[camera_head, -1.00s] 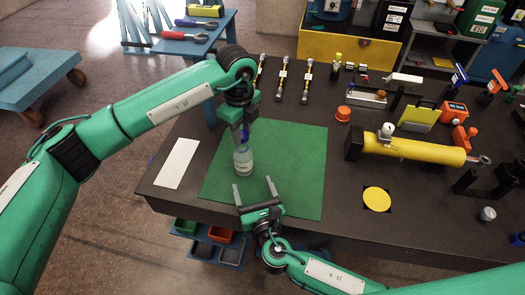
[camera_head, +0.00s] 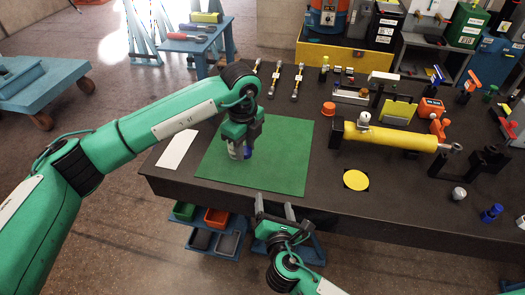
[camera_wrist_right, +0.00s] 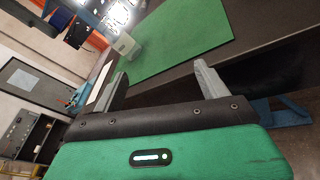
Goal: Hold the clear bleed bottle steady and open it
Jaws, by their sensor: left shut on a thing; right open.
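The clear bleed bottle (camera_head: 234,151) is over the green mat (camera_head: 282,172), mostly hidden by my left gripper (camera_head: 241,148). A blue part (camera_head: 247,152) shows beside its pale body. My left gripper comes down from above and is shut on the bottle. I cannot tell whether the bottle touches the mat or is tilted. My right gripper (camera_head: 274,204) is open and empty at the table's front edge, to the lower right of the bottle and apart from it. Its two spread fingers also show in the right wrist view (camera_wrist_right: 162,70).
A white card (camera_head: 178,150) lies left of the mat. A yellow cylinder (camera_head: 390,138), a yellow disc (camera_head: 355,180) and an orange cap (camera_head: 329,108) stand or lie to the right. Small coloured bins (camera_head: 216,217) are below the front edge. The mat's right part is clear.

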